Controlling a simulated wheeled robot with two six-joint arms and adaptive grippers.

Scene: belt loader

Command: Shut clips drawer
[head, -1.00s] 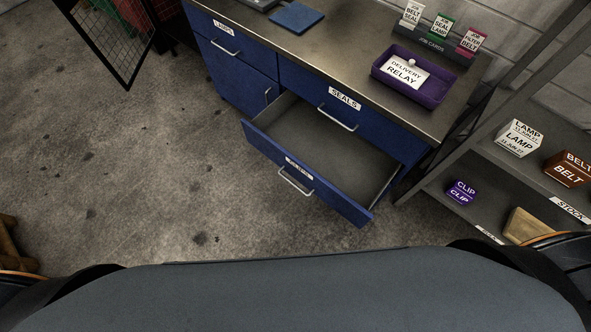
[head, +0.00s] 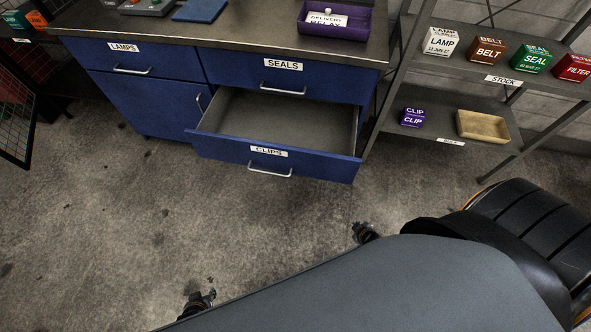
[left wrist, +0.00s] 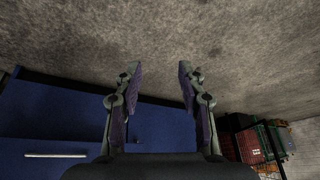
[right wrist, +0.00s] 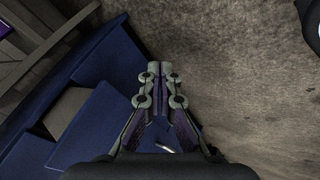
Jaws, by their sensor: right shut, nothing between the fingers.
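The clips drawer (head: 215,147) is the lower drawer of the blue cabinet, under the seals drawer (head: 320,84). It is pulled out, and the part of its inside that shows is bare. Its front has a CLIPS label and a silver handle (head: 270,171). My left gripper (head: 203,299) is open and empty over the floor, in front of the drawer and apart from it; its spread fingers show in the left wrist view (left wrist: 158,72). My right gripper (head: 362,230) is in front of the drawer's right end; in the right wrist view its fingers (right wrist: 160,68) are together and empty.
The lamps drawer (head: 165,58) is shut. A purple delivery tray (head: 345,32) stands on the worktop. A shelf rack (head: 470,146) with boxes and a wooden tray (head: 483,126) stands close on the right. A mesh door (head: 15,130) is at the left. The floor before the cabinet is clear.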

